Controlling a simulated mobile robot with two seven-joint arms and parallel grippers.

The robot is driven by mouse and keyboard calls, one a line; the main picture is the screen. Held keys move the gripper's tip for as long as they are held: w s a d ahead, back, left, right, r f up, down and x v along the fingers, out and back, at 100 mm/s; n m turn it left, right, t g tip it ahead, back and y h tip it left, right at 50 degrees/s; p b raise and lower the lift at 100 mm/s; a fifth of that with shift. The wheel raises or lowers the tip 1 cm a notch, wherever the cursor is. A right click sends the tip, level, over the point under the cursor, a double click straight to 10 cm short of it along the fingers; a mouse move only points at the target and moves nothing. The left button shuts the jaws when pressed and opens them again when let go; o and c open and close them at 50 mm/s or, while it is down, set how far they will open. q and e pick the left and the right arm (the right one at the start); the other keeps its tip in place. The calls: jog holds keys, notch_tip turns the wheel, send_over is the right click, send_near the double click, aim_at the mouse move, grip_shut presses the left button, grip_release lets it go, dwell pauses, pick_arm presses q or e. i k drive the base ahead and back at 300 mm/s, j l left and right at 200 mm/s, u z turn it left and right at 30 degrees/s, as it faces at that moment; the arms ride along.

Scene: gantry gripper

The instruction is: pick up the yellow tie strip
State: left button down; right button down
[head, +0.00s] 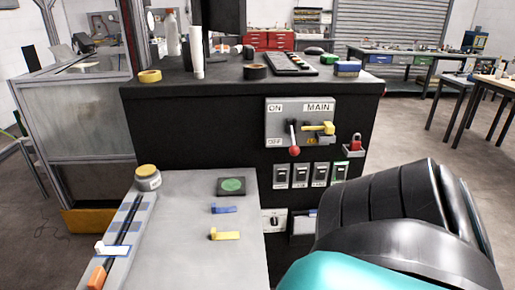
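The yellow tie strip (228,236) lies flat on the light grey bench top (185,262), near its right edge. Neither of my grippers shows in the head view. A large black and teal part at the lower right looks like my own arm, but its gripper is out of sight. Nothing is touching the yellow strip.
A green round button on a dark pad (231,186) and a yellow-lidded jar (148,177) stand farther back. A rail (123,226) with a white and an orange block runs along the left. A black cabinet (200,128) with a switch panel (300,122) rises behind.

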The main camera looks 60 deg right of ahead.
aim_at(232, 235)
jog(key=z, duration=1.3)
jog(key=i+z, duration=0.1)
jog(key=z, duration=0.3)
jog(key=k+l+z, duration=0.15)
jog(key=k+z, duration=0.3)
jog(key=i+j, duration=0.05)
jog(key=i, duration=0.05)
